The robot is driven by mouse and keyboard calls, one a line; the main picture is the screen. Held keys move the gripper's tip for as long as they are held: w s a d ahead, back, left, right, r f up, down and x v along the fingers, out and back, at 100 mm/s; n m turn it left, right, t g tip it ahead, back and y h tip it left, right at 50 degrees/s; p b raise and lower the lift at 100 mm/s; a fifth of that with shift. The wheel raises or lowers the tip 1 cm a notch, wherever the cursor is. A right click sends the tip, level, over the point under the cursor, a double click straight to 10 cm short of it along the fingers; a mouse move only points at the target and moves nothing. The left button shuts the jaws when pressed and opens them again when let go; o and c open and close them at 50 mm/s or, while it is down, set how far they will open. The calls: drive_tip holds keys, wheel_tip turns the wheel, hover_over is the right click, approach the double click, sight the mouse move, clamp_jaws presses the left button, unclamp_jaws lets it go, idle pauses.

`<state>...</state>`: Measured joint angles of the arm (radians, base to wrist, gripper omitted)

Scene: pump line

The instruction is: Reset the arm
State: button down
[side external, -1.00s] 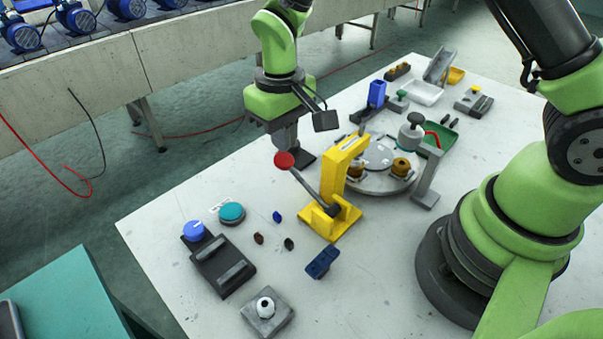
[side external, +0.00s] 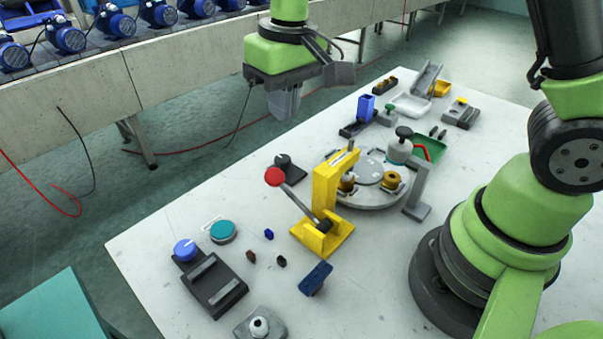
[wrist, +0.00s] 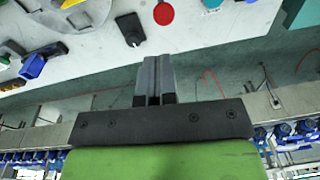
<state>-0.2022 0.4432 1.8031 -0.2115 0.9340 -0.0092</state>
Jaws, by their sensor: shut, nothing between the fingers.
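My gripper (side external: 284,103) hangs high beyond the far edge of the white table, pointing down. Its two grey fingers are together in the wrist view (wrist: 156,75), with nothing between them. It is clear of everything on the table. The yellow lever press (side external: 322,212) with a red ball handle (side external: 275,177) stands mid-table, nearer the camera than my gripper.
A round turntable (side external: 372,198) with brass parts is right of the press. A blue holder (side external: 365,106), white tray (side external: 411,105) and green tray (side external: 433,147) stand farther back. Blue and teal buttons (side external: 223,231) are at left. A conveyor with blue pumps (side external: 116,20) runs behind.

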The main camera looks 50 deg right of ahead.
drive_tip(key=s+d+r+m+t, duration=0.1)
drive_tip(key=s+d+r+t, duration=0.1)
drive_tip(key=s+r, duration=0.3)
drive_tip(key=s+d+r+m+t+y, duration=0.1)
drive_tip(key=s+r+t, duration=0.3)
drive_tip(key=s, duration=0.8)
wheel_tip(320, 180, up, 2)
drive_tip(key=shift+d+r+m, duration=0.1)
drive_tip(key=shift+d+m, duration=0.5)
drive_tip(key=shift+m, duration=0.1)
